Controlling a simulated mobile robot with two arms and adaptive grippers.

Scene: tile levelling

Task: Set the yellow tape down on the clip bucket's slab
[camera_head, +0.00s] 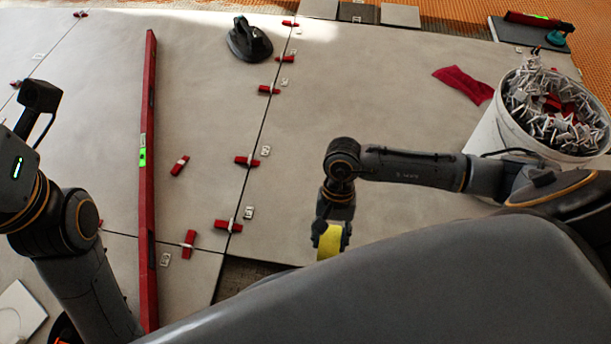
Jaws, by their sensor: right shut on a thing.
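The yellow tape (328,243) is between the fingers of my right gripper (330,240), which is shut on it. The tape is over the large grey slab (390,100) that bears the clip bucket; I cannot tell whether it touches the slab. Its lower part is hidden by my own body. The white clip bucket (487,138), full of white and red clips, stands at the right on this slab, partly behind my right arm. My left arm comes in at the left, but its gripper fingers are not in view.
A long red level (149,190) lies on the left slab. Red wedges and white clips line the joints. A black suction cup (248,40) sits near the top, and a red cloth (463,84) lies left of the bucket. The slab's middle is bare.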

